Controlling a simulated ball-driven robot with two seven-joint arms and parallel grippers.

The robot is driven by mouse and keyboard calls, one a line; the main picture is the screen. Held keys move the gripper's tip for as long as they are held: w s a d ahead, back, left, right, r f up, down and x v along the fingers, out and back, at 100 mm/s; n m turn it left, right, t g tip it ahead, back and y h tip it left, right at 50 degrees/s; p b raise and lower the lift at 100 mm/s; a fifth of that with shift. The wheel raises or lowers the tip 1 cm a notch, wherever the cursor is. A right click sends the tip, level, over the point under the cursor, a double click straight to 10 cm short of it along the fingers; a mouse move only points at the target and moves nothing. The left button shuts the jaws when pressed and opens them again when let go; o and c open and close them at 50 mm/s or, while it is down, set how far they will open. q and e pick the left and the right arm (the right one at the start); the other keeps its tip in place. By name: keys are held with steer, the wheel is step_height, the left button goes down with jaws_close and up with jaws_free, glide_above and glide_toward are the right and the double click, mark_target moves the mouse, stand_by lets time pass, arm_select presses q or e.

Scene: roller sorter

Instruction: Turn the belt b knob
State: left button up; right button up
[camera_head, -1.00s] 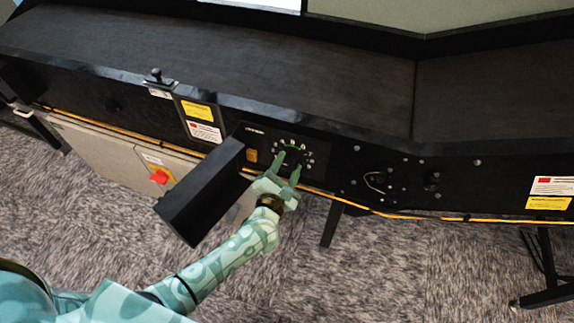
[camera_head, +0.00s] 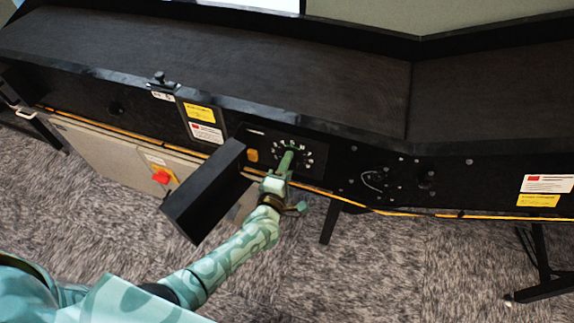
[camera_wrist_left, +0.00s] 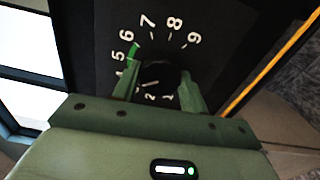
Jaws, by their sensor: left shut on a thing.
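The black knob (camera_wrist_left: 158,76) is at the centre of a dial with white numbers in the left wrist view. A pale pointer line on the knob shows near the low numbers, and a green mark lies by 5 and 6. My left gripper (camera_wrist_left: 157,92) is shut on the knob, one finger on each side of it. In the head view, my left gripper (camera_head: 286,160) reaches up to the dial panel (camera_head: 265,135) on the belt's front side and hides most of the knob. My right gripper is not in view.
A black box-shaped cover (camera_head: 205,195) juts out just left of my left wrist. An orange button (camera_head: 251,155) sits left of the dial. A red switch (camera_head: 160,177) is on the grey cabinet. A yellow cable (camera_head: 400,212) runs below.

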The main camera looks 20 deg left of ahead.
arm_select(q)
steer(key=shift+f+m, duration=0.1)
steer(key=shift+m, duration=0.3)
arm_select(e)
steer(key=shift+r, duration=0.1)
arm_select(q)
steer(key=o, duration=1)
steer(key=shift+s, duration=0.15)
steer(key=s+p, duration=0.4)
steer(key=s, duration=1.2)
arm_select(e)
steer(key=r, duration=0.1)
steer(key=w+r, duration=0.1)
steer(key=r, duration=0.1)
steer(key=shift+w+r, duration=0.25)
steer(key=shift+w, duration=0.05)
arm_select(q)
steer(key=shift+s, duration=0.1)
